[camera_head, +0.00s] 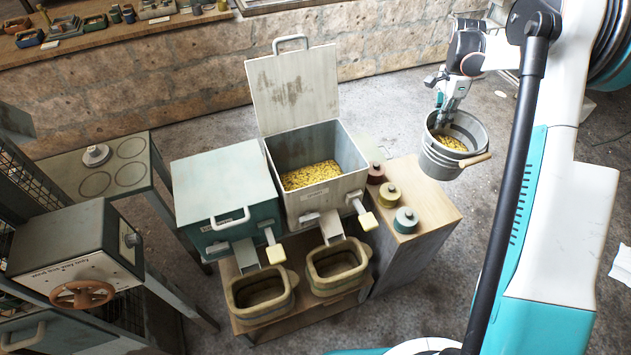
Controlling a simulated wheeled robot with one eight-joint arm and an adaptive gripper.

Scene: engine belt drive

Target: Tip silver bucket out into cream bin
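The silver bucket (444,161) hangs at the right in the head view, with yellow pieces inside and a wooden handle grip at its right side. My gripper (441,118) is at the bucket's far rim and appears shut on it; the fingertips are partly hidden. The bucket looks close to upright and clear of the floor. The cream bin (327,201) stands left of the bucket, its lid (292,88) raised open. Yellow pieces lie inside the bin. A gap with the small wooden stand lies between bucket and bin.
A teal bin (225,200) with its lid shut stands left of the cream bin. A wooden-topped stand (433,207) holds red, yellow and teal weights. Two tubs (263,313) sit below the chutes. A stone wall (200,62) runs behind.

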